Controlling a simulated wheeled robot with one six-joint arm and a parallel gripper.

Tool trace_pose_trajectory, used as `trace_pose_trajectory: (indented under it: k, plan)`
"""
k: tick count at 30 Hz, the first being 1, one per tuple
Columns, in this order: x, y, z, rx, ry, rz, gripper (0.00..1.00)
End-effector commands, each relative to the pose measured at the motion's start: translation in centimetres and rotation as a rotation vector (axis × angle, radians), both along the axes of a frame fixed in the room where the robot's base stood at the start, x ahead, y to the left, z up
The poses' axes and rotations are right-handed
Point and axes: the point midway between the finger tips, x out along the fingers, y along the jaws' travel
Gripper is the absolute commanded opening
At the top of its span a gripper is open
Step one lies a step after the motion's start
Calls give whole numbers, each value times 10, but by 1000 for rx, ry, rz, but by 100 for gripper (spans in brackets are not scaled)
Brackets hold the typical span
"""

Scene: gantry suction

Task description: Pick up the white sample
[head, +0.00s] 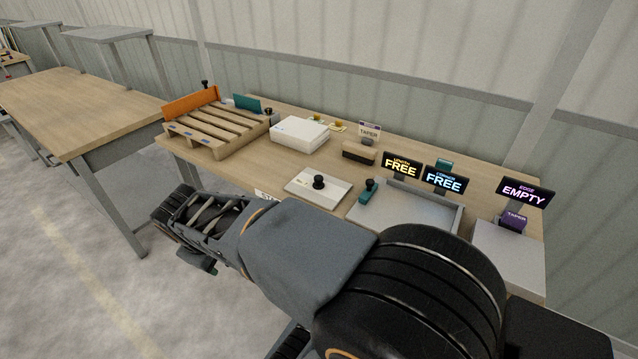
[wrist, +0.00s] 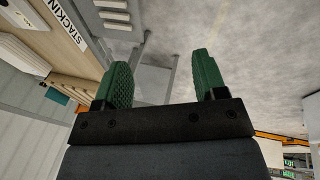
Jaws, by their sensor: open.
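No thing is marked as the white sample. White candidates in the head view are a white box (head: 299,133) at mid table, a flat white plate with a black knob (head: 318,187) in front of it, and a small pale block labelled TAPER (head: 369,132) at the back. My gripper (wrist: 164,78) shows in the wrist view with two green pads apart and nothing between them. It points at the floor beside the table, off the front edge. In the head view my arm hides part of the table front, and the fingers are hard to make out.
A wooden pallet (head: 216,134) stands at the table's left end. A grey tray (head: 405,210), signs reading FREE and EMPTY (head: 524,191), and a purple block (head: 514,222) are at the right.

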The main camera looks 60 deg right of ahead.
Motion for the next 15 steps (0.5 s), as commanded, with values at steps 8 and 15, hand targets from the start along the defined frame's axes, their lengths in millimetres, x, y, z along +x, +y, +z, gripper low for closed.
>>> trace_pose_trajectory:
  k: [8,15]
  plan:
    - [40,-164,-31,-482,518,331,65]
    - [55,-272,-63,-686,931,618,65]
